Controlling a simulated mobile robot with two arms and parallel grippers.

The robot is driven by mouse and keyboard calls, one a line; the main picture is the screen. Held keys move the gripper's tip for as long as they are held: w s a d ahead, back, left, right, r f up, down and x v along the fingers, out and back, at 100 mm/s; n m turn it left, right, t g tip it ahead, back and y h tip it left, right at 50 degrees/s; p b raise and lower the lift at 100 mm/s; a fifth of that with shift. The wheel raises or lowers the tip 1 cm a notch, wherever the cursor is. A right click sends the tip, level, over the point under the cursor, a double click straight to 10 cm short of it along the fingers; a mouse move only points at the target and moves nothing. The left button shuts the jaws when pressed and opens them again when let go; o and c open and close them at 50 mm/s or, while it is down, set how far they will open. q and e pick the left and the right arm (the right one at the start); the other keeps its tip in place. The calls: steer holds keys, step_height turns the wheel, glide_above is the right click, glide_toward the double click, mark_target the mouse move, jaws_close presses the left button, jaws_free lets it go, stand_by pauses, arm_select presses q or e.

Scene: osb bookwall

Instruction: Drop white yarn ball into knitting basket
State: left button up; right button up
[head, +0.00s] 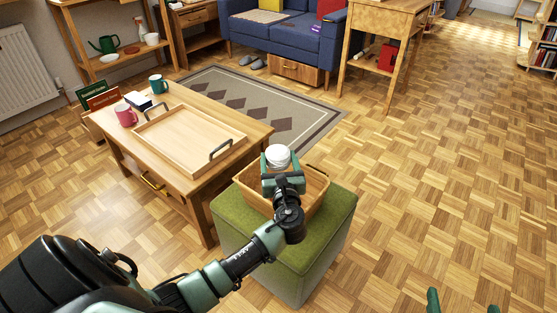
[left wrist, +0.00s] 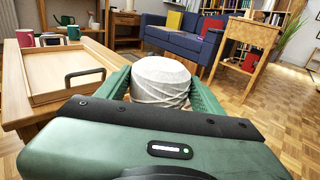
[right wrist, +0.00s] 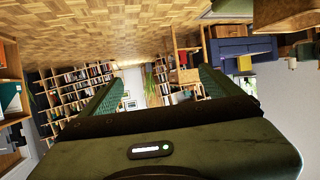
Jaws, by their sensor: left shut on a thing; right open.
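The white yarn ball (head: 278,157) is between the fingers of my left gripper (head: 279,165), which is shut on it. It also shows in the left wrist view (left wrist: 161,80), pinched between both green fingers. The knitting basket (head: 313,190) is a light wooden or woven box on a green ottoman (head: 322,235). In the head view my left gripper and the ball are over the basket; the arm hides much of its inside. The exact height above it is hard to tell. My right gripper (right wrist: 155,90) is open and empty, with only its tips at the head view's lower right edge.
A wooden coffee table (head: 185,180) stands left of the ottoman, bearing a wooden tray (head: 187,137) with dark handles, a pink mug (head: 126,116) and a teal mug (head: 158,84). A patterned rug (head: 240,98) and blue sofa (head: 285,38) lie behind. The floor to the right is clear.

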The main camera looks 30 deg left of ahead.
arm_select(q)
steer(key=shift+f+b, duration=0.6)
steer(key=shift+b, duration=0.05)
steer(key=shift+f+b, duration=0.6)
steer(key=shift+b, duration=0.15)
arm_select(e)
step_height(320, 180, up, 14)
steer(key=a+t+y, duration=0.2)
steer(key=t+y, duration=0.1)
steer(key=t, duration=0.5)
steer(key=shift+w+r, duration=0.2)
steer(key=shift+w, duration=0.2)
steer(key=shift+a, duration=0.1)
arm_select(q)
steer(key=o, duration=1.4)
steer(key=shift+o, duration=0.2)
steer(key=shift+f, duration=0.1)
steer(key=shift+s, duration=0.1)
